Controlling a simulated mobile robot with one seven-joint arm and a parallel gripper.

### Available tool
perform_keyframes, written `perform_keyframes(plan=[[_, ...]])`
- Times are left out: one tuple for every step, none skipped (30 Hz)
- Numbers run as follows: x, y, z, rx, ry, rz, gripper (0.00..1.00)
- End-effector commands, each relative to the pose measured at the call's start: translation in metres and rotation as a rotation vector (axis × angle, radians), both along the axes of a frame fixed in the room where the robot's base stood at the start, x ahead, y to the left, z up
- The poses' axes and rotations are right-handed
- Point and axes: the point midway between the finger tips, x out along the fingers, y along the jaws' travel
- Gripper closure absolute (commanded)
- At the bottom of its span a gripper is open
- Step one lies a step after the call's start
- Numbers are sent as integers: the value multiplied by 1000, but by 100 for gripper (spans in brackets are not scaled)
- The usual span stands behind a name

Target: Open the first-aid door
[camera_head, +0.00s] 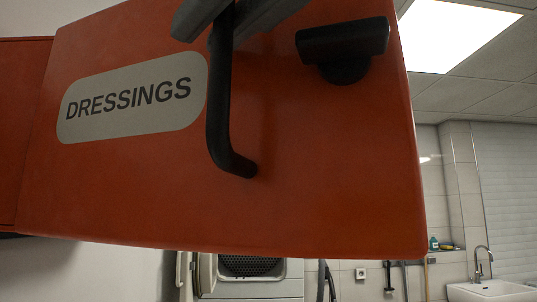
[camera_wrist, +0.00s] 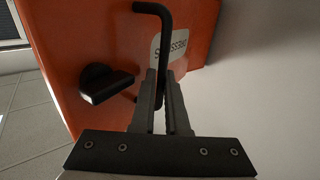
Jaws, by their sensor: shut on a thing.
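The first-aid door (camera_head: 310,190) is an orange-red panel with a grey "DRESSINGS" label (camera_head: 130,98). It fills much of the head view, its right side larger and closer to the camera. A black bar handle (camera_head: 218,125) is mounted on its face, and a black turn knob (camera_head: 343,42) sits to the right. My gripper (camera_head: 226,22) is shut on the upper part of the handle. In the wrist view my gripper (camera_wrist: 160,85) has the handle (camera_wrist: 153,9) between its fingers, and the door (camera_wrist: 110,40) stands at a slant. The cabinet's inside is hidden.
Another orange-red panel (camera_head: 22,125) adjoins the door's left side. Below is a white appliance (camera_head: 250,285) with a round port. A sink (camera_head: 492,290) stands at far right. Open room shows right of the door.

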Motion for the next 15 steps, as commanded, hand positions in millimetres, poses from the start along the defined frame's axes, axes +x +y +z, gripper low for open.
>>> perform_keyframes(plan=[[-8,-1,2,3,-5,8,100],[-8,-1,2,3,-5,8,100],[-8,-1,2,3,-5,8,100],[-8,-1,2,2,-5,9,100],[-8,-1,1,2,-5,9,100],[-8,-1,1,2,-5,9,100],[-8,-1,1,2,-5,9,100],[-8,-1,1,3,-4,9,100],[-8,0,1,3,-4,9,86],[-8,0,1,3,-4,9,81],[-8,0,1,3,-4,9,75],[-8,0,1,3,-4,9,75],[-8,0,1,3,-4,9,75],[-8,0,1,3,-4,10,75],[-8,0,1,3,-4,10,75]])
